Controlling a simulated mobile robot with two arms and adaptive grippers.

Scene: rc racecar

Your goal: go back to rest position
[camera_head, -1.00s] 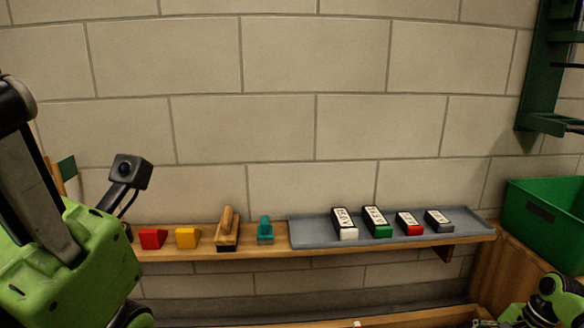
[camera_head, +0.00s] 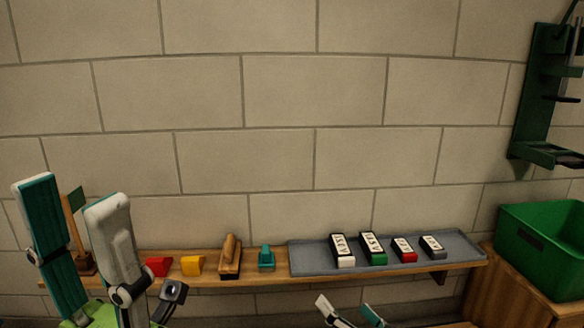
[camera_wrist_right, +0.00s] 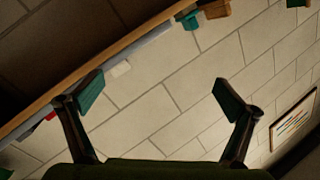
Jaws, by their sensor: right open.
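My left gripper (camera_head: 72,195) stands large at the lower left in the head view. Its two fingers point up and are spread apart, with nothing between them. My right gripper (camera_head: 348,306) shows only its fingertips at the bottom edge, below the grey tray. In the right wrist view, the right gripper (camera_wrist_right: 158,92) has its two teal-padded fingers wide apart and holds nothing.
A wooden shelf (camera_head: 214,281) runs along the block wall. It bears a red block (camera_head: 158,266), a yellow block (camera_head: 192,265), a wooden brush (camera_head: 230,257), a teal item (camera_head: 266,258) and a grey tray (camera_head: 308,257) with several labelled packs. A green bin (camera_head: 540,250) stands right.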

